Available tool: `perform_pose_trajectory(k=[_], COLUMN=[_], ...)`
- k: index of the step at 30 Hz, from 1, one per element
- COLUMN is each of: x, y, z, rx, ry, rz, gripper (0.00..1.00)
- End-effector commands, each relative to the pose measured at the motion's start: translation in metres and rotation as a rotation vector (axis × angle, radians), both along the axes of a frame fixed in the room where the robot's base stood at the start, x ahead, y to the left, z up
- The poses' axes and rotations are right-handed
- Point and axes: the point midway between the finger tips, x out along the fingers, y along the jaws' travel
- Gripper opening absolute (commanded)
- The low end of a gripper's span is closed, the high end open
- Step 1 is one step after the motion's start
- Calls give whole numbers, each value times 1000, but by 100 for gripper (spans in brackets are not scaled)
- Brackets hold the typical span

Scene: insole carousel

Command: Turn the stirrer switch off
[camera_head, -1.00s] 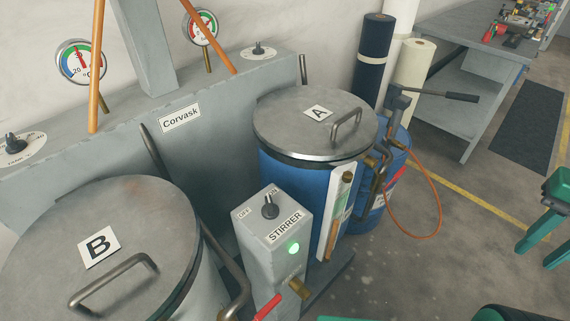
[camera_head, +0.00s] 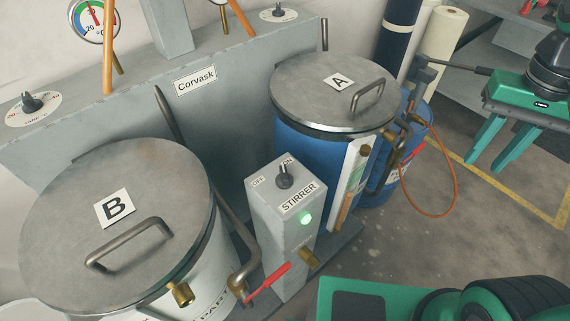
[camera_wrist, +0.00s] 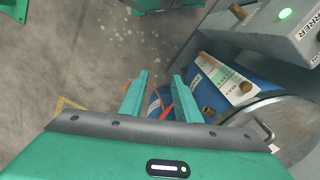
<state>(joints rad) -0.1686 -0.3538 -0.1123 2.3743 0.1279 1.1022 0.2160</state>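The stirrer switch (camera_head: 284,176) is a dark knob on top of a grey box (camera_head: 282,235) labelled STIRRER. OFF is printed to its left and ON behind it; the knob seems to point towards ON. The green lamp (camera_head: 306,219) on the box is lit. My gripper (camera_head: 486,163) is open and empty, high at the right of the head view, well apart from the switch. In the wrist view my gripper (camera_wrist: 159,76) has its two teal fingers spread. The box (camera_wrist: 260,30) shows there at top right with the lit lamp (camera_wrist: 285,14); the knob is out of that view.
Drum B (camera_head: 130,210) stands left of the box and blue drum A (camera_head: 300,150) behind it to the right, both with handled lids. A red-handled valve (camera_head: 268,281) sticks out low in front of the box. An orange hose (camera_head: 455,180) loops beside drum A. Open floor lies right.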

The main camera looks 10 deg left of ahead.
Motion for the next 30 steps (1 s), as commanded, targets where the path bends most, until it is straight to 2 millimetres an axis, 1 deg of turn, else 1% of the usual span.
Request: perform_pose_trajectory(k=[1,2,3,5,6,8,9,11,12,14,15,18,21,24,27,30], x=[12,18,24,31,35,36,36,31,27,18,11,-8,-24,-35,-39,-39], y=[26,40,60,91,113,147,170,205,228,260,279,320,348,363,369,370], z=[5,7,11,15,18,22,25,28,30,33,35,38,39,40,38,29], rx=[-2,-3,-4,-5,-4,-4,-3,0,1,4,6,11,14,16,17,17], ry=[1,0,-1,-2,-3,-4,-3,-3,-2,-2,-1,2,5,7,8,9], rz=[59,84,118,173,208,262,298,354,388,438,467,533,576,600,610,610], gripper=[30,30,30,30,30,30,30,30,30,30,30,30,30,30,30,30])
